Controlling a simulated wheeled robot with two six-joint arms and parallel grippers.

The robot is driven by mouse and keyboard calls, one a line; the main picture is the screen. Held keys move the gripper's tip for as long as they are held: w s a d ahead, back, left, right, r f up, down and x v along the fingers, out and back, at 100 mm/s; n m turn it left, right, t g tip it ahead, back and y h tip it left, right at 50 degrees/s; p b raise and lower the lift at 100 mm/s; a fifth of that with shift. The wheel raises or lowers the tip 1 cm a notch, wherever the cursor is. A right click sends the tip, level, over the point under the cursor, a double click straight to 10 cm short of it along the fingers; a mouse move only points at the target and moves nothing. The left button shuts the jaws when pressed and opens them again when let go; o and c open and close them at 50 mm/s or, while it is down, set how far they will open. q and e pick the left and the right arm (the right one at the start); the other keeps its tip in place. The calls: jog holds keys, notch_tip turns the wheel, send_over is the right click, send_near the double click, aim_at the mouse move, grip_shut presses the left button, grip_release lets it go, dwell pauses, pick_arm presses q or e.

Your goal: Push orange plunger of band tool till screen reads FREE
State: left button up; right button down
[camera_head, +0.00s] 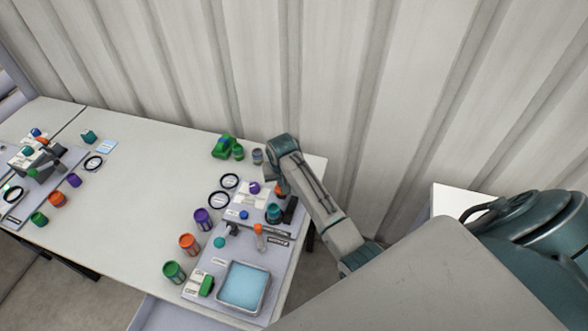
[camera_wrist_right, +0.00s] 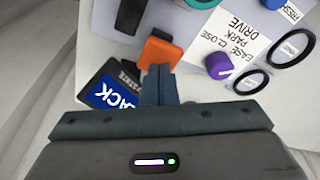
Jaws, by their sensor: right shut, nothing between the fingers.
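The orange plunger (camera_wrist_right: 160,50) shows in the right wrist view as a block at the tips of my right gripper (camera_wrist_right: 158,72). The gripper is shut and empty. Its fingertips overlap the plunger's near edge; I cannot tell whether they press on it. The blue screen (camera_wrist_right: 115,94), beside a STATE label, shows letters ending in "ACK", partly hidden by my fingers. In the head view my right gripper (camera_head: 282,188) is over the right end of the grey station, and my wrist hides part of the tool there. My left gripper is not in view.
A purple knob (camera_wrist_right: 219,65) beside a DRIVE PARK CLOSE EASE label and black rings (camera_wrist_right: 251,82) are close by. In the head view, a blue tray (camera_head: 244,287), an orange-topped lever (camera_head: 258,231) and coloured cups stand nearby. The table's middle (camera_head: 130,190) is clear.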

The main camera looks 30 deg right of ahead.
jog(key=shift+f+b, duration=0.55)
jog(key=shift+f, duration=0.9)
jog(key=shift+r, duration=0.1)
jog(key=shift+r+p, duration=0.9)
jog(key=shift+p, duration=0.35)
jog(key=shift+r, duration=0.8)
